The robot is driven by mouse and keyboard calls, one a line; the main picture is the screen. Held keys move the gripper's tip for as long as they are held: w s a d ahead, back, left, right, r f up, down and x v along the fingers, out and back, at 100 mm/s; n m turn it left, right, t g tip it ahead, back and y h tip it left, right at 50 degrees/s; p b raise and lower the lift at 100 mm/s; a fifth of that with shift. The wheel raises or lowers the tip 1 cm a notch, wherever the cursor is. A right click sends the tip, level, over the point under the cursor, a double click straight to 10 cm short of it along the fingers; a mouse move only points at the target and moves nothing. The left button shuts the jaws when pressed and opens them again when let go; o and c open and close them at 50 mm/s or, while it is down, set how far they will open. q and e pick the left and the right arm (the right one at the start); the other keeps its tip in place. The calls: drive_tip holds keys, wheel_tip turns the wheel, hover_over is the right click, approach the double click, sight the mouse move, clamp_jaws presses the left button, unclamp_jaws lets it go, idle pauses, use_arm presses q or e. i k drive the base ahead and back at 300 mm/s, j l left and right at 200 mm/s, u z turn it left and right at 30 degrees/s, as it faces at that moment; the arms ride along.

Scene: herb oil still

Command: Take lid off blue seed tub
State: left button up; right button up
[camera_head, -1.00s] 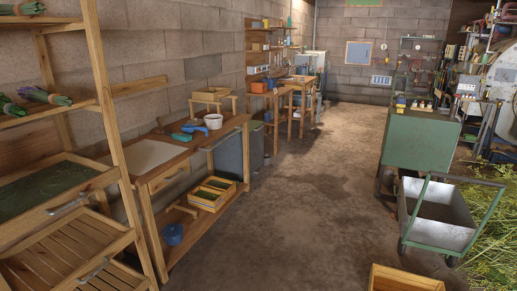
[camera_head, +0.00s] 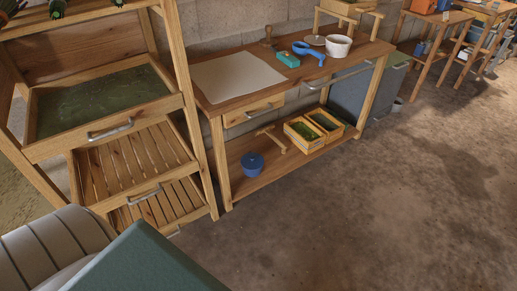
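A small blue tub (camera_head: 252,163) stands upright on the lower shelf of the wooden workbench, toward its left end. Its top looks covered by a blue lid, with a small dark spot in the middle. It is too small in the picture to tell the lid's edge clearly. Neither of my grippers shows in the head view, so nothing is seen touching the tub.
The workbench (camera_head: 225,91) carries a pale sheet (camera_head: 237,79), a teal block (camera_head: 289,59), a blue tool (camera_head: 309,52) and a white pot (camera_head: 338,46). Yellow boxes (camera_head: 303,135) sit right of the tub. A drawer rack (camera_head: 190,115) stands left. The floor (camera_head: 330,220) in front is clear.

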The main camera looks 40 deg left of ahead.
sight(250, 160)
drive_tip(key=i+l+u, duration=0.1)
drive_tip(key=i+u, duration=0.4)
drive_tip(key=i+l+u, duration=0.25)
drive_tip(key=u, duration=0.2)
drive_tip(key=i+l+u, duration=0.5)
drive_tip(key=k+j, duration=0.1)
